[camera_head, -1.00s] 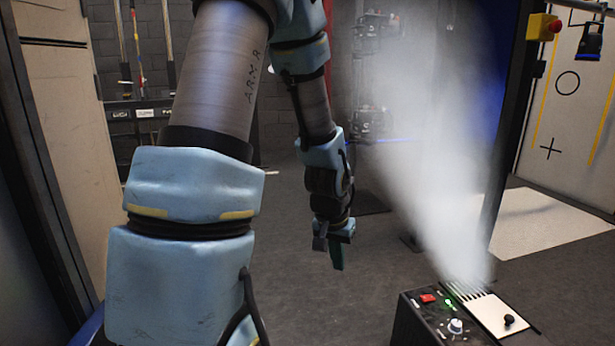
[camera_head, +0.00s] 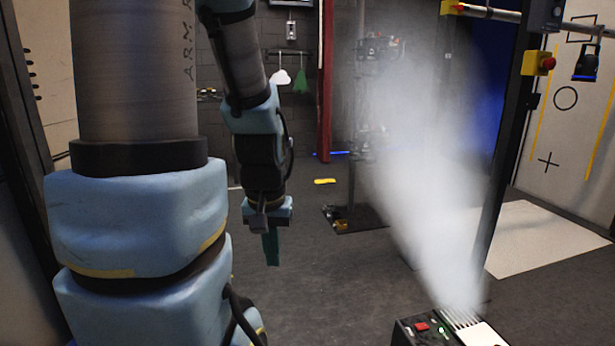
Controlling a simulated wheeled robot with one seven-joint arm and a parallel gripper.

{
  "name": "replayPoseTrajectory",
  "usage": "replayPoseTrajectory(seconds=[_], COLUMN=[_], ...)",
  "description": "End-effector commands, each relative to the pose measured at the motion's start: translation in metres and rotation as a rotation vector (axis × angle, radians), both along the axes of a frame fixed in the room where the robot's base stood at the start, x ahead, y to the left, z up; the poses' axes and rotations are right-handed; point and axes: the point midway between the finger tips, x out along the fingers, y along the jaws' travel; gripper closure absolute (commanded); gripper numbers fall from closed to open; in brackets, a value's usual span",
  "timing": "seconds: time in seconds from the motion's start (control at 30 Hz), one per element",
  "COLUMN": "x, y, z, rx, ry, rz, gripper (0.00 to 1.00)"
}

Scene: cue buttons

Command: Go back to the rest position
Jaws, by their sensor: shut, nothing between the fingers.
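My gripper (camera_head: 270,246) hangs at the end of my blue and grey arm, left of the picture's middle. Its green fingers point down and are shut, with nothing between them. It is in the air above the dark floor, clear of the machine and the posts. The black machine (camera_head: 408,334) at the bottom right has a red button (camera_head: 422,327) and a slotted top. A white plume of mist (camera_head: 420,170) rises from its slots, to the right of my gripper. A yellow box with a red button (camera_head: 538,63) is on the dark post at upper right.
The dark post (camera_head: 505,150) stands at right, with a white floor patch (camera_head: 535,238) beyond it. A stand on a dark base (camera_head: 355,220) is behind the mist. A yellow piece (camera_head: 325,181) lies on the floor. Floor between my gripper and the machine is clear.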

Motion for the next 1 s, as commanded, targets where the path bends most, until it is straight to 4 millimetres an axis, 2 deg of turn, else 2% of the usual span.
replayPoseTrajectory(seconds=[0.03, 0.6, 0.7, 0.8, 1.0], x=[0.0, 0.0, 0.0, 0.0, 0.0], y=[0.0, 0.0, 0.0, 0.0, 0.0], z=[0.034, 0.206, 0.226, 0.237, 0.242], rx=[0.0, 0.0, 0.0, 0.0, 0.0], ry=[0.0, 0.0, 0.0, 0.0, 0.0], rz=[0.0, -0.001, -0.001, -0.001, -0.001], gripper=[1.0, 1.0, 1.0, 1.0, 1.0])
